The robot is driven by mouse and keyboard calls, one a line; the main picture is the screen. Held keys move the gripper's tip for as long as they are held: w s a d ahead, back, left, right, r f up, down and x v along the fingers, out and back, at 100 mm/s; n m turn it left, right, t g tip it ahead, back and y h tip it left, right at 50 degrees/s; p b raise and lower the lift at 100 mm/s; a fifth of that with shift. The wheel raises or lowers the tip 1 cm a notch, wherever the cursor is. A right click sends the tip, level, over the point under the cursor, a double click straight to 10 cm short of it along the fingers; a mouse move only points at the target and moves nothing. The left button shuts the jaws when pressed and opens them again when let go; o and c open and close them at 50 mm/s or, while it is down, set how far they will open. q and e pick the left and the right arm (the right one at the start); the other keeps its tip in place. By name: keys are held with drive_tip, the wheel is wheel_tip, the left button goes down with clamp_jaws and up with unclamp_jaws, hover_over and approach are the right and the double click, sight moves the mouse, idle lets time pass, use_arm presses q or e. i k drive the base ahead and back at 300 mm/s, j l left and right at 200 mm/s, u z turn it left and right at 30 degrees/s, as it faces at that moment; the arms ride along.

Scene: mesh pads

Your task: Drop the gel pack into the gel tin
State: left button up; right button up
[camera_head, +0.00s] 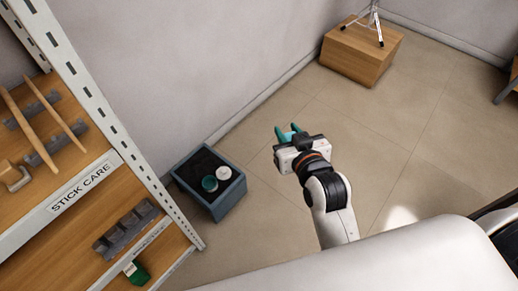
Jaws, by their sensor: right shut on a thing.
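My right gripper (289,131) is held out over the floor, with its teal fingers pointing up and away in the picture. It is shut on a small light-blue thing, probably the gel pack (289,137), mostly hidden between the fingers and the gripper body. To its left, a dark blue-grey open box (228,199) holds a round teal thing (209,184) and a round white thing (224,173). I cannot tell whether either is the gel tin. The gripper is apart from the box, to its upper right in the picture. My left gripper is not in view.
A shelf rack with a white metal post (120,135) stands at the left, with wooden boards, a "STICK CARE" label (80,188), grey racks and a green item (138,272). A wooden block (360,55) bearing a stand sits at the back. The tiled floor (370,130) between is clear.

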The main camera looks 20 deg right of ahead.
sight(212, 186)
drive_tip(key=i+l+z, duration=0.15)
drive_tip(key=z, duration=0.3)
drive_tip(key=i+l+z, duration=0.2)
drive_tip(key=z, duration=0.25)
drive_tip(key=i+l+z, duration=0.2)
drive_tip(key=z, duration=0.25)
drive_tip(key=i+l+u, duration=0.1)
drive_tip(key=i, duration=0.25)
drive_tip(key=i+l+u, duration=0.15)
drive_tip(key=i, duration=0.2)
drive_tip(key=i+u, duration=0.15)
drive_tip(key=u, duration=0.3)
drive_tip(key=i+u, duration=0.15)
drive_tip(key=u, duration=0.3)
drive_tip(key=i+l+u, duration=0.1)
drive_tip(key=u, duration=0.35)
drive_tip(key=i+l+u, duration=0.1)
drive_tip(key=u, duration=0.35)
drive_tip(key=i+l+u, duration=0.1)
drive_tip(key=u, duration=0.3)
drive_tip(key=i+l+u, duration=0.15)
drive_tip(key=u, duration=0.25)
drive_tip(key=l+u, duration=0.2)
drive_tip(key=u, duration=0.15)
drive_tip(key=i+l+u, duration=0.15)
drive_tip(key=u, duration=0.25)
